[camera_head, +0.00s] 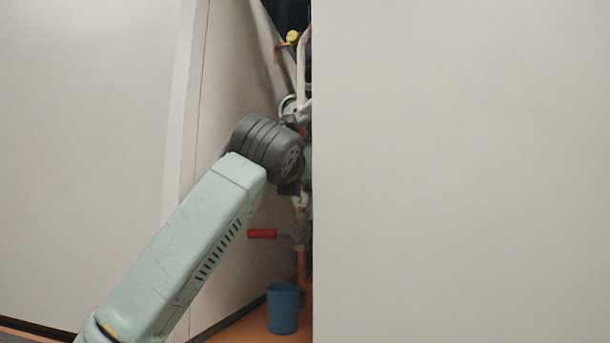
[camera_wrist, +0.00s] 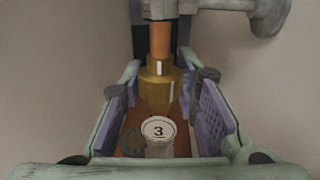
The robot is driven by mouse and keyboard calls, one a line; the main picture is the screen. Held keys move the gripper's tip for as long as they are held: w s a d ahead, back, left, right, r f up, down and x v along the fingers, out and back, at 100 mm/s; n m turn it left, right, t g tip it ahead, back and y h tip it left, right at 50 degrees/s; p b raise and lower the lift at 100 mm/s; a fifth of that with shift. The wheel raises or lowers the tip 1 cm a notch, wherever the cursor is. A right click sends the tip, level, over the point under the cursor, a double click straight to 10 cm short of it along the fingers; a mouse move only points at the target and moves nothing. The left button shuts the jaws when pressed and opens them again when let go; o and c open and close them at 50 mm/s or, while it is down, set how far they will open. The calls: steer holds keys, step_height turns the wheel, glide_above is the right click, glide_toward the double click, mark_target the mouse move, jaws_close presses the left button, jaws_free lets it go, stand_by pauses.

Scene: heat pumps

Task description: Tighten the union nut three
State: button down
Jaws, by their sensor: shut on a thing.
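In the wrist view, the brass union nut (camera_wrist: 160,90) sits on a vertical copper pipe (camera_wrist: 160,40). A round white tag with the number 3 (camera_wrist: 158,128) is just below it, nearer the camera. My gripper (camera_wrist: 162,82) has one finger on each side of the brass nut and is shut on it. How far the nut is turned cannot be seen. In the head view, my arm reaches into a narrow gap between panels. My gripper and the nut are mostly hidden there behind my dark wrist joint and the right panel.
In the head view, a large pale panel (camera_head: 460,170) covers the right side, and another (camera_head: 235,110) stands left of the gap. A grey pipe fitting (camera_wrist: 265,15) crosses the wrist view's upper right.

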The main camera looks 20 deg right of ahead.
steer(key=shift+m+g+h+p, duration=0.7)
steer(key=shift+m+g+h, duration=0.1)
steer(key=shift+h, duration=0.4)
steer(key=shift+m+g+h+p, duration=1.2)
steer(key=shift+m+g+h, duration=0.1)
steer(key=c, duration=1.2)
jaws_free()
